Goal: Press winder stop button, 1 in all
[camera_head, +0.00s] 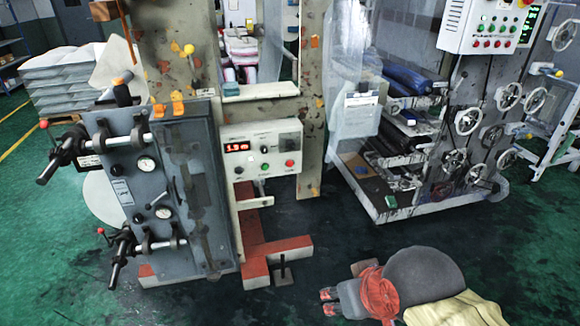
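A white control box (262,139) with a red digital display (237,147) is mounted on the machine frame, left of centre. A red button (290,163) sits at its lower right, and a green button (265,167) is to the left of it. Small dark knobs are above them. The labels are too small to read, so I cannot confirm which one is the winder stop. My gripper (328,301) is low in the picture, pointing left, with red fingertips, below and right of the box and apart from it. Its fingers are too small to judge. I see nothing held.
A grey unit (187,190) with gauges and protruding clamp handles stands left of the box. Red floor beams (270,247) project below it. A second panel (486,28) with several buttons hangs at upper right above handwheels. Green floor is open in the lower middle.

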